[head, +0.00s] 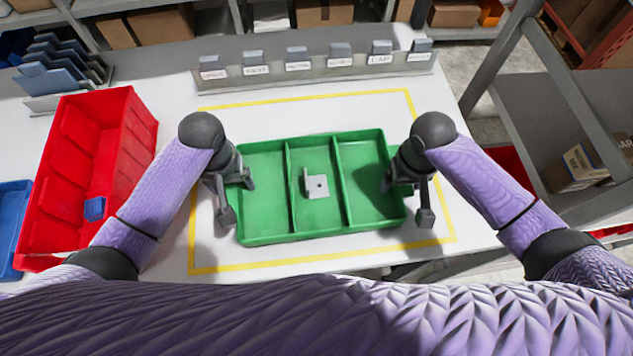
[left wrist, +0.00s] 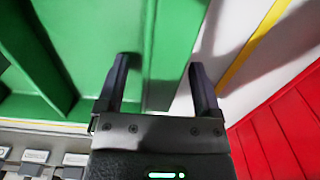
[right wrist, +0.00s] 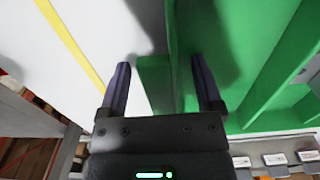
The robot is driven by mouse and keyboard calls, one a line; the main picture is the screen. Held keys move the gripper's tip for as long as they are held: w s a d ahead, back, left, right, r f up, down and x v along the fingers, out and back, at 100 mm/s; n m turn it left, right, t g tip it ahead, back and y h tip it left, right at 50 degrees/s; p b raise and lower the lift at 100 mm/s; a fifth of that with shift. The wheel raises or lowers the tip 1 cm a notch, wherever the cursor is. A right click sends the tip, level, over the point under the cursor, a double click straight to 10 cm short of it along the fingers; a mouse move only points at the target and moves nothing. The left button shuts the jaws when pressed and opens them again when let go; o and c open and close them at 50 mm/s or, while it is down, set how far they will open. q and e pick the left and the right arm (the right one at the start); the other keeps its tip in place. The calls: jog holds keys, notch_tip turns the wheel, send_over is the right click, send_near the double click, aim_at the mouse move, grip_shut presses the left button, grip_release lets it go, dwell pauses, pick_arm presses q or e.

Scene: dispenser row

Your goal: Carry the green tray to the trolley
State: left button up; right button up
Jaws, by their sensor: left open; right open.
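The green tray (head: 265,232) lies on the white table inside a yellow outline and has three compartments. A grey metal bracket (head: 317,187) lies in its middle compartment. My left gripper (head: 238,200) is open at the tray's left end, and in the left wrist view (left wrist: 160,85) one finger is over the tray and one outside its wall. My right gripper (head: 408,200) is open at the right end, and in the right wrist view (right wrist: 158,85) its fingers are on either side of the tray's end wall. I cannot tell whether any finger touches the tray.
A red bin (head: 80,180) holding a small blue block (head: 94,209) stands to the left. A row of labelled dispensers (head: 315,68) stands along the back. A grey shelved frame (head: 520,140) with a cardboard box (head: 590,165) is at the right, past the table edge.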

pick_arm(q)
jog(key=shift+f, duration=0.1)
pick_arm(e)
jog(key=shift+f, duration=0.15)
pick_arm(q)
grip_shut()
pick_arm(e)
grip_shut()
